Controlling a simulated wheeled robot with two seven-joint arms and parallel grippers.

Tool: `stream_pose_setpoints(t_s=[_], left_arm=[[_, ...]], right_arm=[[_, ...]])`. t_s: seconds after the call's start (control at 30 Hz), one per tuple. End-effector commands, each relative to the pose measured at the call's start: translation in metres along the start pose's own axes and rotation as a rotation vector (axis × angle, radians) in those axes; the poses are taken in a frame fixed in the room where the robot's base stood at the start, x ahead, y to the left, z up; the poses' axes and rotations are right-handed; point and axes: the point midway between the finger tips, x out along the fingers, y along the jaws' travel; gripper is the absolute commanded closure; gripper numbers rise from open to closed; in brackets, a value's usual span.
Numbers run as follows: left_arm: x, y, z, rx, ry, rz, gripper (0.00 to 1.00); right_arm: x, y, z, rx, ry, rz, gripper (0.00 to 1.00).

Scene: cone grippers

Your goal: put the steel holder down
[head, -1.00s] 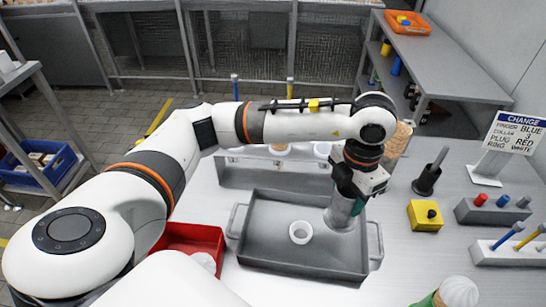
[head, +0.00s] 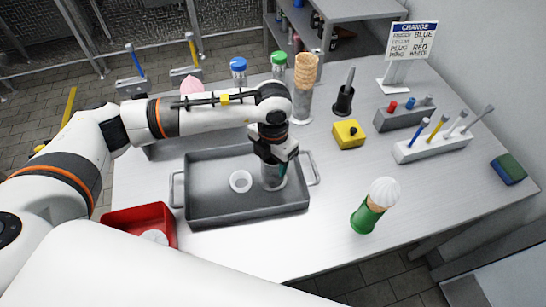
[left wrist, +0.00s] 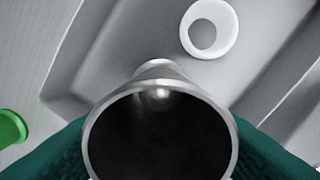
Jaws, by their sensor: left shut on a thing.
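The steel holder (head: 269,179) is a shiny grey cup, upright or nearly so, in the right part of the grey tray (head: 215,215). My left gripper (head: 274,158) is shut on it from above. In the left wrist view the holder (left wrist: 160,90) shows its round rim and dark, empty-looking inside between the teal finger pads. I cannot tell whether its foot touches the tray floor. My right gripper is out of view.
A red bin (head: 120,225) stands left of the tray. A green holder (head: 364,220) with a white-topped cone stands at the right front. A yellow button box (head: 348,135), a white rack (head: 432,148) and a sign (head: 411,40) stand behind. The table's right front is mostly clear.

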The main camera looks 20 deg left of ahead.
Motion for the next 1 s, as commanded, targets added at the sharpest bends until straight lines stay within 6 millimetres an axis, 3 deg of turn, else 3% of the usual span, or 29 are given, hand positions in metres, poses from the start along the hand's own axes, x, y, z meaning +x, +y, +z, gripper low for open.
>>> stream_pose_setpoints(t_s=[0.27, 0.3, 0.4, 0.8, 1.0], left_arm=[[0.004, 0.0, 0.0, 0.001, 0.001, 0.001, 0.88], [0.003, 0.0, 0.0, 0.0, 0.001, 0.001, 0.43], [0.002, 0.0, 0.0, 0.0, 0.001, 0.001, 0.27], [-0.004, 0.0, -0.001, 0.001, 0.002, 0.001, 0.27], [-0.039, 0.0, -0.002, 0.001, 0.008, 0.001, 0.27]], right_arm=[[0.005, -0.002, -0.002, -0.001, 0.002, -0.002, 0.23], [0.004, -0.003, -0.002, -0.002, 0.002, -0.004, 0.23], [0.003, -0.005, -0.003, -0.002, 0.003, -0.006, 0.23], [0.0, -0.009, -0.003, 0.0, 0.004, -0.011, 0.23], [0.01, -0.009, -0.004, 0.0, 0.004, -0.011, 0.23]])
